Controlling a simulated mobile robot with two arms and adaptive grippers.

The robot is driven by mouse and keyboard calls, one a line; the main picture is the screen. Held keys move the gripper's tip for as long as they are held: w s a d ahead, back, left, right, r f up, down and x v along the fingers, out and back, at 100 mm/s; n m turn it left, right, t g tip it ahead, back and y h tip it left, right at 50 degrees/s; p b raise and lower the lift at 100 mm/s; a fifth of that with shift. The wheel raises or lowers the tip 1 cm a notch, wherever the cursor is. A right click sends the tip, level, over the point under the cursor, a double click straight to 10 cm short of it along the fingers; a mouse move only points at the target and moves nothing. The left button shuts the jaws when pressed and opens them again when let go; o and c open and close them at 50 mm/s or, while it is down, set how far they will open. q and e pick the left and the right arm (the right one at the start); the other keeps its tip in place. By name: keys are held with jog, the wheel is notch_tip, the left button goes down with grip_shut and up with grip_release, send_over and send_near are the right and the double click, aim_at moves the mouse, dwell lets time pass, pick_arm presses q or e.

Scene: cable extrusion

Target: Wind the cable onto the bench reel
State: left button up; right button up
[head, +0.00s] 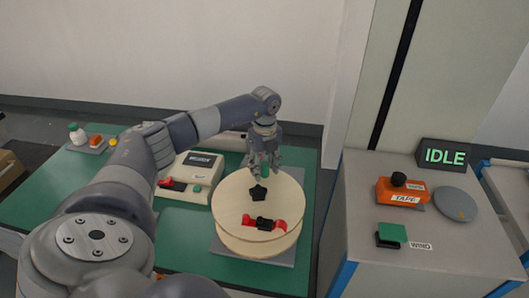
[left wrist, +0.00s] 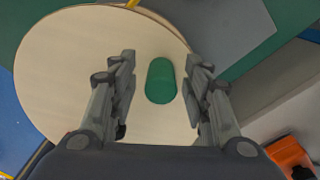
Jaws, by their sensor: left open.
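The bench reel (head: 235,205) is a pale wooden drum lying flat on a grey plate on the green bench. A black star knob (head: 258,193) and a red and black clamp (head: 264,223) sit on its top face. A green cylinder (head: 264,171), like a handle, stands near the reel's far edge. My left gripper (head: 264,160) is above it, pointing down. In the left wrist view the green cylinder (left wrist: 160,80) lies between the spread fingers, with gaps on both sides. My right gripper is out of view. I cannot make out a cable.
A grey cabinet (head: 400,255) at the right carries a dark display reading IDLE (head: 445,155), an orange tape unit (head: 398,191), a grey disc (head: 456,204) and a green block by a WIND label (head: 392,235). A white device (head: 196,175) stands left of the reel.

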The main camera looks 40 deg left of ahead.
pick_arm(q)
notch_tip(320, 180, up, 12)
dwell(0.4)
dwell(0.5)
